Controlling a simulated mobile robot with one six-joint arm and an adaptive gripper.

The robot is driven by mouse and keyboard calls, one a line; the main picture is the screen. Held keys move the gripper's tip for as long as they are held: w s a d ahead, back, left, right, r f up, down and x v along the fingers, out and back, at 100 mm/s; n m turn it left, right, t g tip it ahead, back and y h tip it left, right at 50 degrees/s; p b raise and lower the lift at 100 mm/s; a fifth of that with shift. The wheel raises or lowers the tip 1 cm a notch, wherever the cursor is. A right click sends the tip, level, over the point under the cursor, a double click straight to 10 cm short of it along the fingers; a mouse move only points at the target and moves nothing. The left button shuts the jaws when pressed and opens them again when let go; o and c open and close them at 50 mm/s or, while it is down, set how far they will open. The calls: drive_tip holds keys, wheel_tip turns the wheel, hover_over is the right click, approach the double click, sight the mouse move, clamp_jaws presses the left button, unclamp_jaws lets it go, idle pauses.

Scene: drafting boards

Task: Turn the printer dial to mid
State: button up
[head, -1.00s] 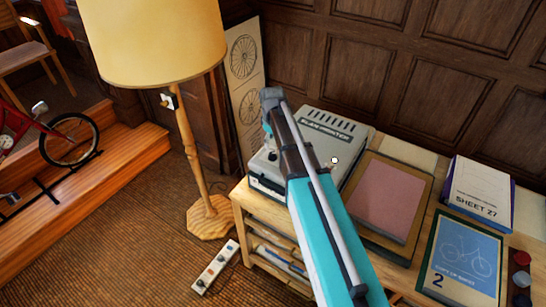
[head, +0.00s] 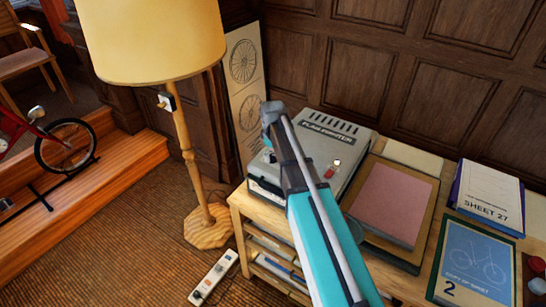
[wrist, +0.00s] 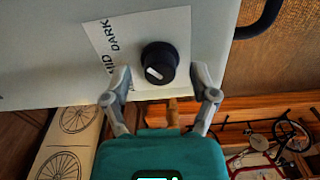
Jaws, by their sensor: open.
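The grey plan printer (head: 345,138) stands on the wooden table, partly covered by my teal arm in the head view. In the wrist view its black round dial (wrist: 159,60) sits on a white label plate (wrist: 125,27) that reads MID and DARK on the left. The dial's white mark is on the lower left of its face, toward the MID side. My gripper (wrist: 161,72) is open, with one finger on each side of the dial's lower part. My gripper is hidden in the head view.
A pink-topped board (head: 393,203), a SHEET 27 box (head: 488,195) and a blue bicycle print (head: 475,262) lie right of the printer. A floor lamp (head: 190,150) stands at the left. A power strip (head: 213,277) lies on the floor.

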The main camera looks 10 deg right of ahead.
clamp_jaws()
idle(0.5)
drive_tip(key=shift+n, duration=0.3)
drive_tip(key=n, duration=0.4)
drive_tip(key=shift+n, duration=2.7)
